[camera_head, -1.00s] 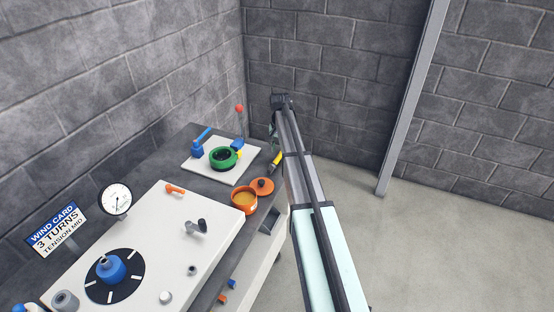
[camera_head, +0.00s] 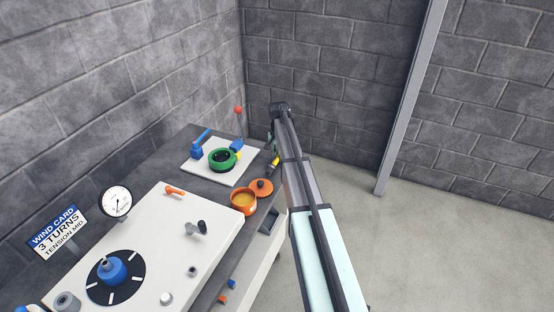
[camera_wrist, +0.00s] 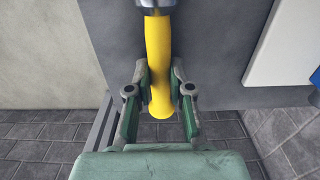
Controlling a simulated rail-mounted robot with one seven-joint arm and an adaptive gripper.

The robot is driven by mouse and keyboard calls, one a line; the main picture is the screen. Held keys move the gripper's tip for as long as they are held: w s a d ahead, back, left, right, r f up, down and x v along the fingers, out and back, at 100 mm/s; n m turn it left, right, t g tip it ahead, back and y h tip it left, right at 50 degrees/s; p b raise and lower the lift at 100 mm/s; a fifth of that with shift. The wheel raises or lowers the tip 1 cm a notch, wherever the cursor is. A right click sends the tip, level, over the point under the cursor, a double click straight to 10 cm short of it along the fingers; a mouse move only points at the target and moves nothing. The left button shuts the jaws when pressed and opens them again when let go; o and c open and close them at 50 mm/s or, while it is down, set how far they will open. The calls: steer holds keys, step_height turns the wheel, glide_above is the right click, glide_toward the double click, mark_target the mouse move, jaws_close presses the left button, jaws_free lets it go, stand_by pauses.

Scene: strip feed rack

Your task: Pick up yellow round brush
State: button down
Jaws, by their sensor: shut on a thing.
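The yellow round brush (camera_wrist: 158,55) shows in the wrist view, its yellow handle running down between my fingers and a grey metal collar at the top edge. My gripper (camera_wrist: 160,92) is shut on the handle near its rounded end. The brush's bristle end is outside the wrist view. In the head view a small yellow part of the brush (camera_head: 275,161) shows at the bench's right edge, beside my arm. My arm hides most of the gripper there.
Left of the brush stand an orange pot (camera_head: 243,208) with its orange lid (camera_head: 262,187) beside it. A white plate (camera_head: 193,172) carries a green ring (camera_head: 222,159) and blue parts. A large white panel (camera_head: 150,215) lies nearer. Open floor (camera_head: 440,240) is at right.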

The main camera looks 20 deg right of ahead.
mark_target(278, 156)
step_height(278, 156, up, 20)
steer(key=b, duration=0.4)
steer(key=shift+b, duration=0.35)
steer(key=c, duration=1.8)
jaws_free()
jaws_close()
